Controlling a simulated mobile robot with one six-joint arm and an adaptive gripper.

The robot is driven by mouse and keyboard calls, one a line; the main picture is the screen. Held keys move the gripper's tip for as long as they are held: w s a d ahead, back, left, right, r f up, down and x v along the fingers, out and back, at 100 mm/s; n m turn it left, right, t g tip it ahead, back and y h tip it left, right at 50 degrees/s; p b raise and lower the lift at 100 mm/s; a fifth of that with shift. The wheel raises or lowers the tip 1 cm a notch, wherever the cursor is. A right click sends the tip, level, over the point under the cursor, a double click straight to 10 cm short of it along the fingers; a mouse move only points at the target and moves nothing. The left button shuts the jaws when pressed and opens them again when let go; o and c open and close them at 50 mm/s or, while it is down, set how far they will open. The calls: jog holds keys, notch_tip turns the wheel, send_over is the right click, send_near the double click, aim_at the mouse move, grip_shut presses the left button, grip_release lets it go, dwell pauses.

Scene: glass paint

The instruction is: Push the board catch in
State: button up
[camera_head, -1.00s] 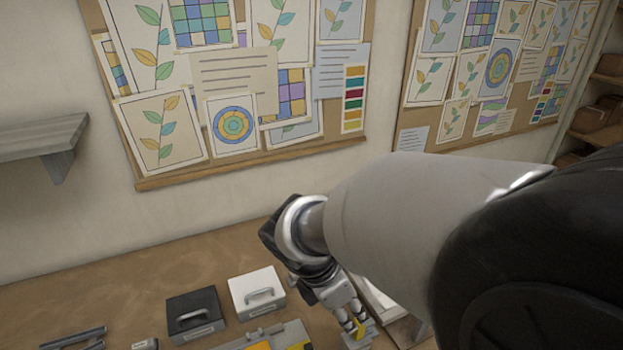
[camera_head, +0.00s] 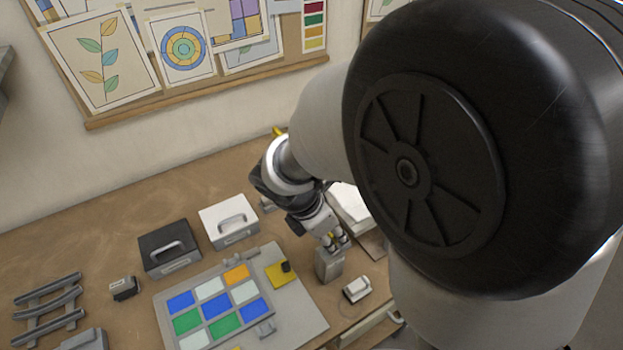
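The grey board (camera_head: 305,312) lies flat on the bench at the lower middle, bearing a grid of blue, green, white and orange panes. A small grey fitting (camera_head: 265,329) sits by the grid's lower right, and another (camera_head: 232,261) at its top edge; I cannot tell which is the catch. My gripper (camera_head: 336,243) points down beyond the board's right side, apart from both fittings, over or at a grey upright block (camera_head: 328,266). A bit of yellow shows by its fingers. They are too small to tell whether they are open or closed on something.
A yellow pad with a dark knob (camera_head: 284,272) lies on the board. A black case (camera_head: 168,249) and a white case (camera_head: 229,222) stand behind it. A grey rack (camera_head: 47,309) is at left, a small white-topped item (camera_head: 356,289) at right. My arm covers the right.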

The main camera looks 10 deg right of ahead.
grip_shut()
dwell(0.4)
jog(key=d, duration=0.2)
jog(key=w+d+p, duration=0.1)
jog(key=shift+w+d, duration=0.1)
jog(key=shift+d, duration=0.25)
jog(key=shift+a, duration=0.1)
jog(key=shift+o, duration=0.8)
grip_release()
jog(key=shift+d, duration=0.2)
jog(key=shift+o, duration=0.6)
jog(key=shift+a, duration=0.1)
